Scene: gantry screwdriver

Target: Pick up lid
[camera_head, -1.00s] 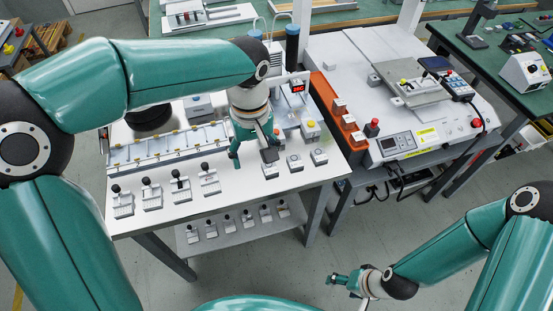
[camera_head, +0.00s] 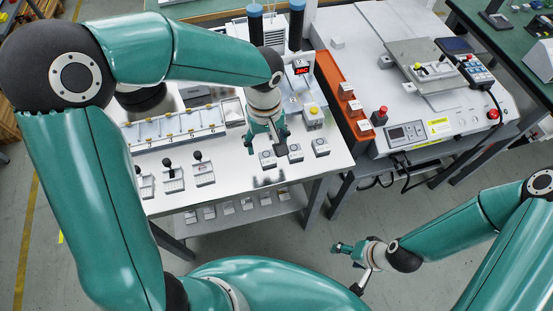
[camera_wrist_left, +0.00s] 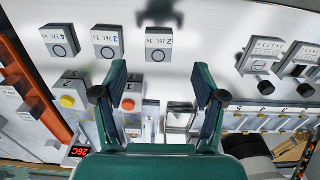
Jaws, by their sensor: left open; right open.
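I cannot tell for certain which piece is the lid. Three small white square pieces with round marks stand in a row on the white table (camera_head: 235,178). The one numbered 2 (camera_wrist_left: 158,44) lies just beyond the fingertips in the left wrist view, and it also shows in the head view (camera_head: 268,160). Beside it are the pieces numbered 3 (camera_wrist_left: 107,42) and 4 (camera_wrist_left: 60,41). My left gripper (camera_wrist_left: 160,74) is open and empty above the table, its fingers spread on either side of piece 2's line. My right gripper (camera_head: 345,249) is open, away from the table.
An orange rail (camera_head: 333,82) with several white boxes borders the table's right side. Black-knobbed units (camera_head: 203,172) stand at the front left, a partitioned tray (camera_head: 175,127) behind them. A red display (camera_head: 301,70) stands behind my left gripper. The floor by my right gripper is clear.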

